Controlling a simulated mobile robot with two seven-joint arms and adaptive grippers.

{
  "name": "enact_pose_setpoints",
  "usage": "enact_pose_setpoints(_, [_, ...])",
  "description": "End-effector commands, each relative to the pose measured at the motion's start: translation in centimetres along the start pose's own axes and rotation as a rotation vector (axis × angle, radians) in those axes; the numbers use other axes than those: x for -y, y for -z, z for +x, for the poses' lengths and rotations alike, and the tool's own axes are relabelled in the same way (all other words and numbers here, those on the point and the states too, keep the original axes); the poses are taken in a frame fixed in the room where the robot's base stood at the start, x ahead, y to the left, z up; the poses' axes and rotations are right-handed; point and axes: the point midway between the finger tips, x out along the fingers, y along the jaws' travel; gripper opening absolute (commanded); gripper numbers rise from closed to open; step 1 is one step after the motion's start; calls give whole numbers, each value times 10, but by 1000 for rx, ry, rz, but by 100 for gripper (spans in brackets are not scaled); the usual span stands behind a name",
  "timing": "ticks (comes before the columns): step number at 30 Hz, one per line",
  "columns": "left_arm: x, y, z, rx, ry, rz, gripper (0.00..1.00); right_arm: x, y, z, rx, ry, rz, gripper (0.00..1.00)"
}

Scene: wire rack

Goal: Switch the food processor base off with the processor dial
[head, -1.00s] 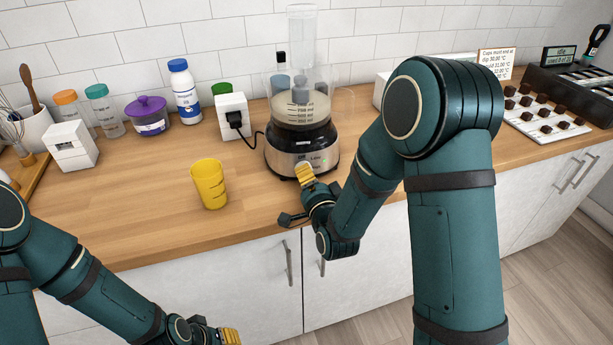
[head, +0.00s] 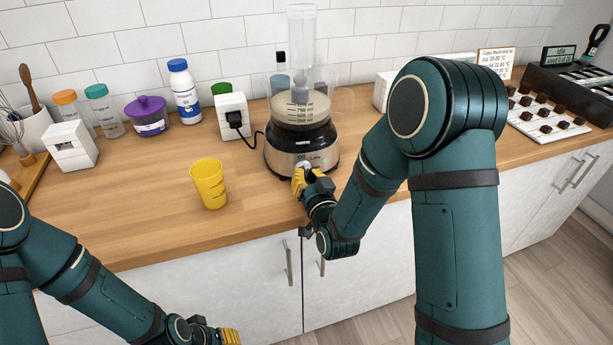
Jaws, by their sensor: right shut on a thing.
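The food processor base (head: 283,160) is a silver and black unit on the wooden counter, with a clear bowl (head: 300,107) of pale contents on top. The processor dial (head: 304,165) is on its front face, partly covered by my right gripper. My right gripper (head: 305,178) has yellow fingertips on both sides of the dial and is shut on it. The dial's setting is too small to read. My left gripper (head: 228,337) is at the bottom edge, below the counter front and far from the base; its fingers are mostly cut off.
A yellow cup (head: 209,184) stands on the counter left of the base. A white outlet box (head: 231,117) with a black plug and cord stands behind it. Bottles and jars line the wall. A tray of dark pieces (head: 547,115) lies at the right. The counter's front left is clear.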

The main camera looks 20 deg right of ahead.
Motion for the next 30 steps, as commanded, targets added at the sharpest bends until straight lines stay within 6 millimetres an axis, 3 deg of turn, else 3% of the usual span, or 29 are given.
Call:
enact_pose_setpoints(12, [0,0,0,0,0,0,37,0,2,1,-6,1,-256,0])
enact_pose_setpoints(30, [0,0,0,0,0,0,37,0,2,1,-6,1,-320,0])
